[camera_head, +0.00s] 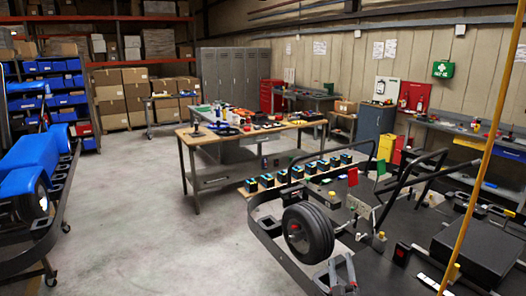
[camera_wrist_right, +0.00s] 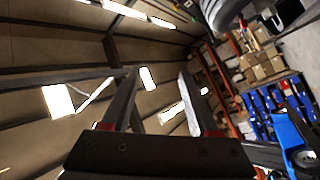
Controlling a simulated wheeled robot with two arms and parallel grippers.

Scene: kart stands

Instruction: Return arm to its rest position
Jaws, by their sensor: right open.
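My right gripper (camera_head: 340,263) shows at the bottom of the head view, right of centre, its fingers pointing up. It is just below the black tyre (camera_head: 308,232) of the kart in the picture; I cannot tell how far apart they are. In the right wrist view the right gripper (camera_wrist_right: 157,76) has two fingers spread apart with nothing between them, against the ceiling and its lights. Most of my right arm is hidden below the frame. My left gripper does not show in either view.
A kart frame (camera_head: 262,226) on a stand fills the right foreground, with a yellow pole (camera_head: 482,150) at far right. A row of small dark boxes (camera_head: 300,172) stands behind the tyre. A workbench (camera_head: 187,135) with tools is beyond. A blue kart (camera_head: 22,180) stands at left; the floor between is clear.

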